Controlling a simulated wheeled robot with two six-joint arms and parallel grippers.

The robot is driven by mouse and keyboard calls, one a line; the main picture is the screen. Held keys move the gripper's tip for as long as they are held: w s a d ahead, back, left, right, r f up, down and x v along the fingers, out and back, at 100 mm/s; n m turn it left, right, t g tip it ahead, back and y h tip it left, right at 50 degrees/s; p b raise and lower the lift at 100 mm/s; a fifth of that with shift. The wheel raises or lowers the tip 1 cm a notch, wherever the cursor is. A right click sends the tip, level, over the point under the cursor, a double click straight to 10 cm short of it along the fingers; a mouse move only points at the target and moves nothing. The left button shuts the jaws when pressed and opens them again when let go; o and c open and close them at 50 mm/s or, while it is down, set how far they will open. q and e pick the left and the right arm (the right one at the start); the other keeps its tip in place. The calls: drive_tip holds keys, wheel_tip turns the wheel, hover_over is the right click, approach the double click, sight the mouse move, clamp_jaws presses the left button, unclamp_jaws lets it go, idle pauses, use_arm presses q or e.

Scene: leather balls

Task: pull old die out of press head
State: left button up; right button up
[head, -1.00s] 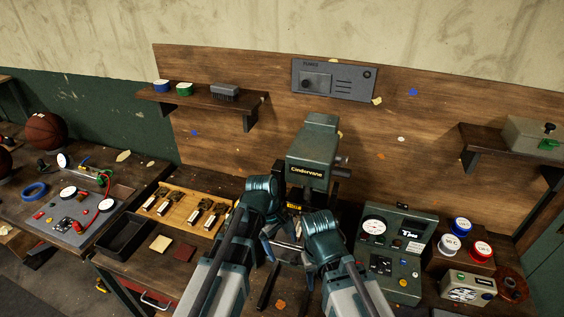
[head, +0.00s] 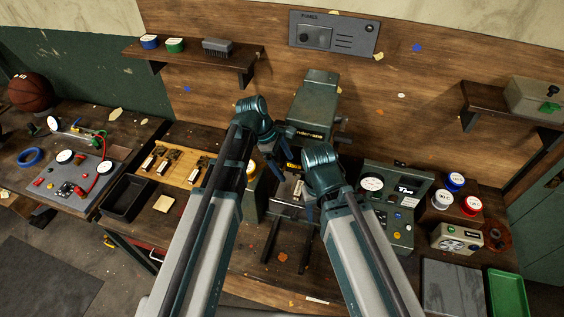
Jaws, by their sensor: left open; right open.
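My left gripper (head: 276,158) is open at the left front of the press head. My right gripper (head: 309,204) is open, lower and to the right, in front of the press. Whether either touches the press is unclear. My arms hide much of the press's lower front.
A wooden tray (head: 183,179) with several metal pieces lies left of my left arm, near an empty black tray (head: 118,212). A gauge panel (head: 388,232) stands close right of my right arm. A grey slab (head: 450,307) and a green tray (head: 507,300) lie front right.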

sight(298, 188)
use_arm(q)
drive_tip(key=b+x, duration=1)
drive_tip(key=x, duration=0.2)
drive_tip(key=c, duration=1.4)
drive_tip(key=o, duration=1.1)
drive_tip(key=c, duration=0.7)
drive_tip(key=shift+s+a, duration=0.1)
drive_tip(key=shift+s, duration=0.1)
